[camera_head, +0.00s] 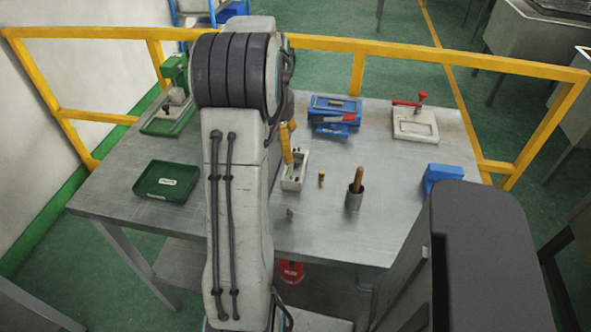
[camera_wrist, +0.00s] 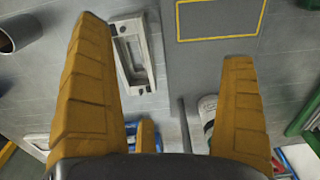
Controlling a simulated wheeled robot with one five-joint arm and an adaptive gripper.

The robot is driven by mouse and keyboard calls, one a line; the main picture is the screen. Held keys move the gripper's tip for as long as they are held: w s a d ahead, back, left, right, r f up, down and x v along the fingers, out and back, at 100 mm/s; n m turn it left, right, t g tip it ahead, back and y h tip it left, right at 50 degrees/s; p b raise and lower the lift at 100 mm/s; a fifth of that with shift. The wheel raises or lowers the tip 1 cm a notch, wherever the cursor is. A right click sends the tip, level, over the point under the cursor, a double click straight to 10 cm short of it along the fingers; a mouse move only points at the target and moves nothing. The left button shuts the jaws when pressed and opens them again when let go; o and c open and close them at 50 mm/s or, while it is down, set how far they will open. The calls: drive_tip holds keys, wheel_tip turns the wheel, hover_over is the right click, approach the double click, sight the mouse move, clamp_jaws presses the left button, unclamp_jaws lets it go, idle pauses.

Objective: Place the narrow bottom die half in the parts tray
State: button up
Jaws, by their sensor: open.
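A pale, narrow rectangular block with a long recess and dark pin-like spots at its ends, apparently the narrow bottom die half (camera_head: 294,178), lies on the metal table. It also shows in the wrist view (camera_wrist: 153,62), between the lines of my two yellow fingers. My gripper (camera_head: 289,157) is over the block in the head view, with one finger showing and the other hidden. In the wrist view my gripper (camera_wrist: 162,40) is open, with nothing held. A shallow green tray with a white label, apparently the parts tray (camera_head: 150,191), sits at the table's left; it looks empty.
A grey cup with a wooden handle (camera_head: 354,198) and a small brass piece (camera_head: 321,178) stand right of the block. A blue box (camera_head: 335,107), a white red-handled clamp fixture (camera_head: 415,124) and a green device (camera_head: 174,75) stand behind. A yellow rail (camera_head: 357,72) borders the table.

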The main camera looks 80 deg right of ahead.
drive_tip(key=m, duration=0.1)
approach(300, 168)
drive_tip(key=a, duration=0.1)
drive_tip(key=shift+f, duration=4.15)
drive_tip(key=shift+f+b, duration=0.25)
drive_tip(key=shift+b, duration=0.05)
drive_tip(key=shift+c, duration=0.2)
drive_tip(key=c, duration=1.3)
